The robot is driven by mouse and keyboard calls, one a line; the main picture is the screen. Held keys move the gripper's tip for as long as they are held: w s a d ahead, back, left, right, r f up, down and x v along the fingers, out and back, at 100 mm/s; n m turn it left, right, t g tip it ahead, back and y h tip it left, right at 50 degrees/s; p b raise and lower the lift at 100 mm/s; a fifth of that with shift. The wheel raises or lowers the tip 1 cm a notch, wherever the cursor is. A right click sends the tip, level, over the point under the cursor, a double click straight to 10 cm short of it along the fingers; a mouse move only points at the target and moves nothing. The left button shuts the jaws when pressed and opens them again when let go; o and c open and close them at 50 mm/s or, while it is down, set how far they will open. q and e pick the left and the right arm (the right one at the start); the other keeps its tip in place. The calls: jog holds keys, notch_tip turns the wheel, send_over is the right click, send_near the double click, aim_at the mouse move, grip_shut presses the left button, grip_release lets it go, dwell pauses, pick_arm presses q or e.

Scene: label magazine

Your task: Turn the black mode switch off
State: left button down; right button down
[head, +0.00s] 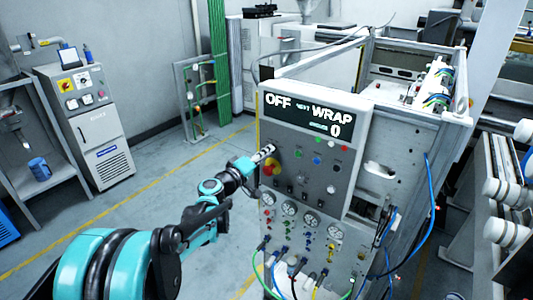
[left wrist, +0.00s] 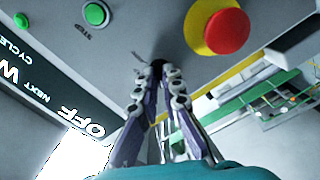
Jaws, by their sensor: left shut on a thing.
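My left gripper (head: 264,153) reaches the upper left of the grey control panel (head: 300,150), just under the display. In the left wrist view the two fingers of this gripper (left wrist: 160,72) close together at the panel face. The black mode switch (left wrist: 158,54) shows only as a small dark bit at the fingertips, and the fingers are shut on it. The fingers hide most of it, so its angle cannot be told. In the head view the gripper covers it. The display (head: 308,115) reads OFF, NEXT, WRAP and 0. My right gripper is not in view.
A red and yellow emergency button (left wrist: 222,30) sits close beside the fingers; it also shows in the head view (head: 270,167). Green buttons (left wrist: 96,14) lie on the other side. Gauges and cables (head: 295,260) fill the lower panel. Open floor (head: 120,215) lies to the left.

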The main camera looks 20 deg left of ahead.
pick_arm(q)
jog(key=shift+n, duration=0.6)
jog(key=c, duration=1.7)
grip_release()
jog(key=v, duration=1.2)
